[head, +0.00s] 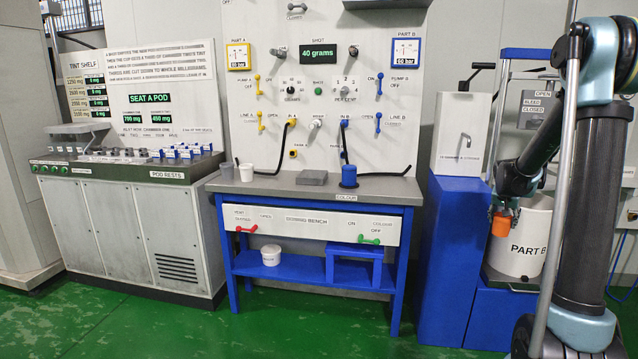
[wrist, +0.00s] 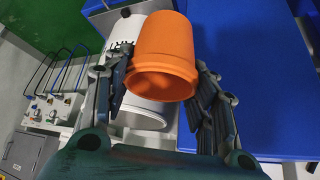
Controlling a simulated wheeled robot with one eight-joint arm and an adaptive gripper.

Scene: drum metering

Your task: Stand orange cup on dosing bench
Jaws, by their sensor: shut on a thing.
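The orange cup (wrist: 165,50) is between the two fingers of my gripper (wrist: 163,75) in the wrist view, with its rim toward the camera. My gripper is shut on it. In the head view the orange cup (head: 501,224) hangs at the end of my arm on the right, in front of the white Part B drum. My gripper is mostly hidden there. The dosing bench (head: 290,188) stands in the middle with a grey top and blue legs, well to the left of the cup.
On the bench top are a white cup (head: 246,172), a grey block (head: 312,177), a blue cylinder (head: 349,176) and black hoses. A blue cabinet (head: 450,255) stands between the bench and the Part B drum (head: 522,240). Green floor is clear before the bench.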

